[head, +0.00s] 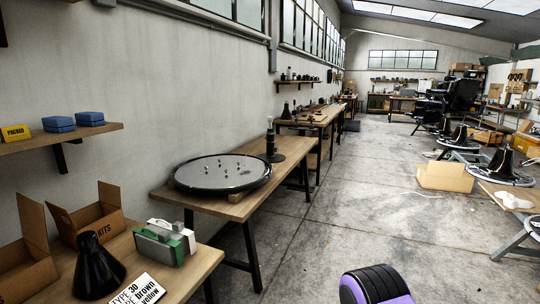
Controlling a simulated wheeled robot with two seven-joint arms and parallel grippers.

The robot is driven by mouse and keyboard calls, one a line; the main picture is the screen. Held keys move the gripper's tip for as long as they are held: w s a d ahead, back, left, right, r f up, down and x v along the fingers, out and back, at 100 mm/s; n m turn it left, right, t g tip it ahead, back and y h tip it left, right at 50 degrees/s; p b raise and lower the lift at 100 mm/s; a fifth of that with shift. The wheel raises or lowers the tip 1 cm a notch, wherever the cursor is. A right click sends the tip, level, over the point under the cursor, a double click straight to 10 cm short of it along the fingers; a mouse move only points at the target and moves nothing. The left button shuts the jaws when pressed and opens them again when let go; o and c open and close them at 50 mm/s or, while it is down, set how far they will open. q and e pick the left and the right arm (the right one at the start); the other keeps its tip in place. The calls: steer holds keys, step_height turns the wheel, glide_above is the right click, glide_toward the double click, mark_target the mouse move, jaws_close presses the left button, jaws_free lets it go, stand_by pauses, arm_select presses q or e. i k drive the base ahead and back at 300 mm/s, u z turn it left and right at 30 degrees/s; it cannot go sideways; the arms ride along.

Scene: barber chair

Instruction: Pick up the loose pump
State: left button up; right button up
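An upright black cylinder (271,141) on a wide dark round foot looks like the loose pump. It stands on the wooden bench (240,207) along the left wall, just behind a large round grey plate with a black rim (215,183). Several small pegs or bolts stand on the plate. Nothing touches the cylinder's upper part. Its foot is close to the plate's far right edge, and I cannot tell whether they touch. Neither of my grippers shows in the head view.
A nearer bench holds open boxes (100,213), a black cone (98,268), a green-and-white item (166,242) and a label card (137,291). A shelf (62,144) hangs above.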

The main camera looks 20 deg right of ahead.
mark_target(270, 155)
steer(key=z, duration=0.15)
steer(key=i, duration=0.2)
steer(key=z, duration=0.95)
steer(key=i, duration=1.3)
steer(key=z, duration=0.45)
steer(key=i, duration=1.55)
steer(key=u, duration=0.45)
